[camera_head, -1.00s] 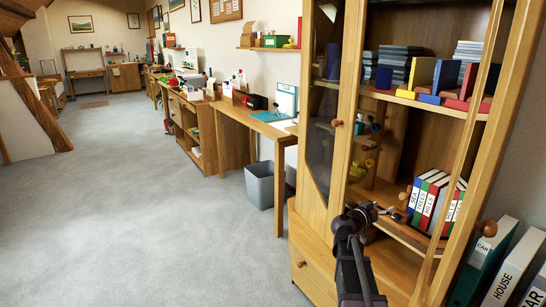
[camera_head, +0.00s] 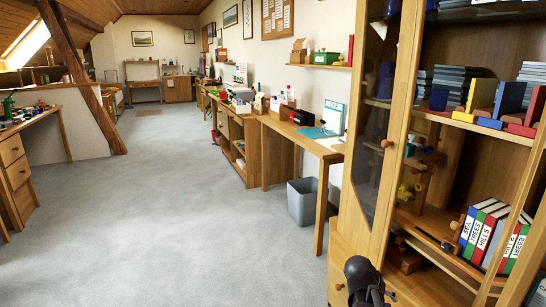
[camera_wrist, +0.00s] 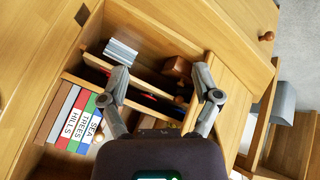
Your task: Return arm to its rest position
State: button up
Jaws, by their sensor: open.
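My gripper (camera_wrist: 160,84) is open and empty in the wrist view, its two grey fingers spread apart. It points toward the cabinet (camera_wrist: 232,62), with shelves and the row of books behind and beside its fingers. Nothing is between the fingertips that I can see as held. In the head view only a dark rounded part of my arm shows at the bottom, in front of the cabinet's lower part; the fingers cannot be made out there.
Labelled books (camera_head: 492,237) stand on a cabinet shelf, and also show in the wrist view (camera_wrist: 78,118). A glass door (camera_head: 373,120) is at the cabinet's left. A grey bin (camera_head: 302,202) stands under the desk (camera_head: 285,127). The grey floor (camera_head: 150,220) is clear to the left.

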jog(key=s+a+f+n+g+y, duration=0.1)
jog(key=s+a+f+n+y, duration=0.2)
jog(key=a, duration=0.5)
jog(key=s+a+f+n+g+y, duration=0.1)
jog(key=s+a+n+y, duration=0.25)
jog(key=s+a, duration=0.35)
notch_tip(320, 180, up, 37)
jog(key=w+a+p, duration=0.1)
jog(key=p, duration=3.5)
jog(key=shift+w+f+p, duration=0.15)
jog(key=shift+w+p, duration=0.15)
jog(key=shift+w, duration=0.05)
